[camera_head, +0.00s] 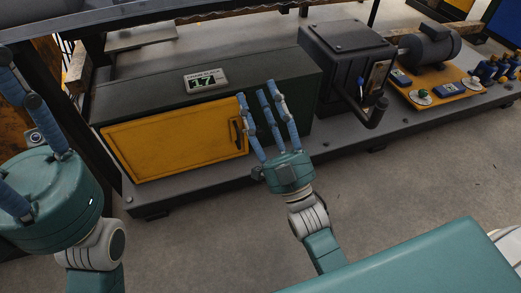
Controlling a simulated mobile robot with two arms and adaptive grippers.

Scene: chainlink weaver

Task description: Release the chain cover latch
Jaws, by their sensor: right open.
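The chain cover is a yellow panel (172,140) on the front of a long dark green housing (290,75). A dark latch or handle (236,132) sits at the panel's right edge, partly behind a blue finger. The panel looks closed. My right gripper (264,100) is open, its blue fingers spread and pointing up in front of the housing, just right of the latch. I cannot tell whether a finger touches the latch. My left gripper (38,125) is large at the left edge, its fingers apart and partly cut off by the frame, with nothing seen between them.
A dark box (345,60) with a crank handle (372,115) stands right of the housing. Further right are a motor (430,45) and a yellow board (440,92). The grey floor (420,170) in front is clear.

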